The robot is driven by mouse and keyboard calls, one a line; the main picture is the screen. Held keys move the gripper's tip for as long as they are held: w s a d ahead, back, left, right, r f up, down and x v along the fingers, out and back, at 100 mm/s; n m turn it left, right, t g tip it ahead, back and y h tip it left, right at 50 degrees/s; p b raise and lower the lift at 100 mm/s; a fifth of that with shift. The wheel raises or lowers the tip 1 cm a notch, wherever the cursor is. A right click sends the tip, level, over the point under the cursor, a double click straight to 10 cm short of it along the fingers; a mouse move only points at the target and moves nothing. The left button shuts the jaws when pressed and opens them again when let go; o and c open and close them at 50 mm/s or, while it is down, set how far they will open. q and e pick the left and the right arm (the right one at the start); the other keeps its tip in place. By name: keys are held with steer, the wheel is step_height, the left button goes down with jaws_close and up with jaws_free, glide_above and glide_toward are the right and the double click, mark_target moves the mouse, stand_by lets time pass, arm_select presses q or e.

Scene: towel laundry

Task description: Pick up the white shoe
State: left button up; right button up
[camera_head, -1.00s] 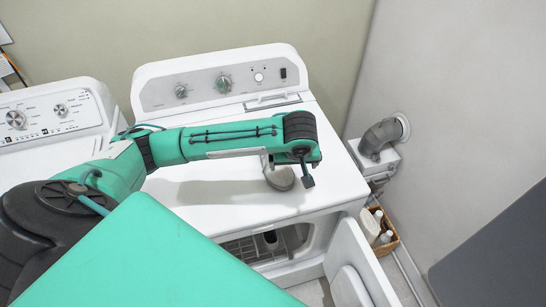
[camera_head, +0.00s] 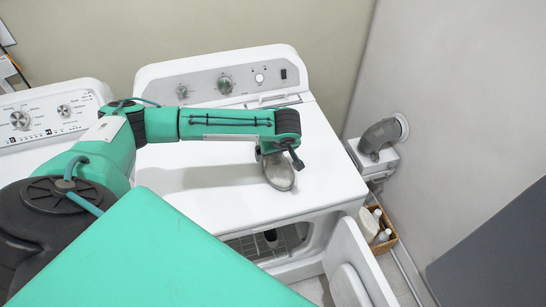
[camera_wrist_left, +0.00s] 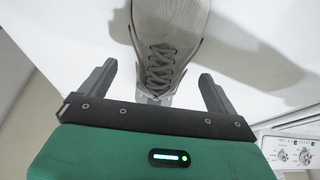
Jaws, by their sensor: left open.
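The white shoe (camera_head: 281,178) looks light grey and lies on the flat white top of the dryer, partly hidden under the end of my left arm. In the left wrist view the shoe (camera_wrist_left: 165,35) shows its laces and runs up out of the picture. My left gripper (camera_head: 280,156) is open above the shoe. In the left wrist view its two fingers (camera_wrist_left: 156,82) stand apart, one on each side of the shoe's laced end, with visible gaps and no clear contact. My right gripper is not in view.
The dryer (camera_head: 325,170) has a raised control panel at the back and its front door (camera_head: 358,262) hangs open. A second machine (camera_head: 55,120) stands at the left. A basket with bottles (camera_head: 384,240) sits on the floor at right. The top around the shoe is clear.

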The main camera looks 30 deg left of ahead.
arm_select(q)
steer(key=shift+w+a+f+p, duration=0.1)
steer(key=shift+a+f+p, duration=0.1)
steer(key=shift+p, duration=0.1)
steer(key=p+x, duration=0.1)
steer(key=x, duration=0.2)
steer(key=shift+w+a+p, duration=0.1)
steer(key=shift+a+p, duration=0.15)
steer(key=shift+p, duration=0.1)
steer(key=shift+w+a+f, duration=0.1)
steer(key=shift+a+f, duration=0.05)
steer(key=shift+f, duration=0.55)
steer(key=shift+r, duration=0.1)
steer(key=c, duration=1.4)
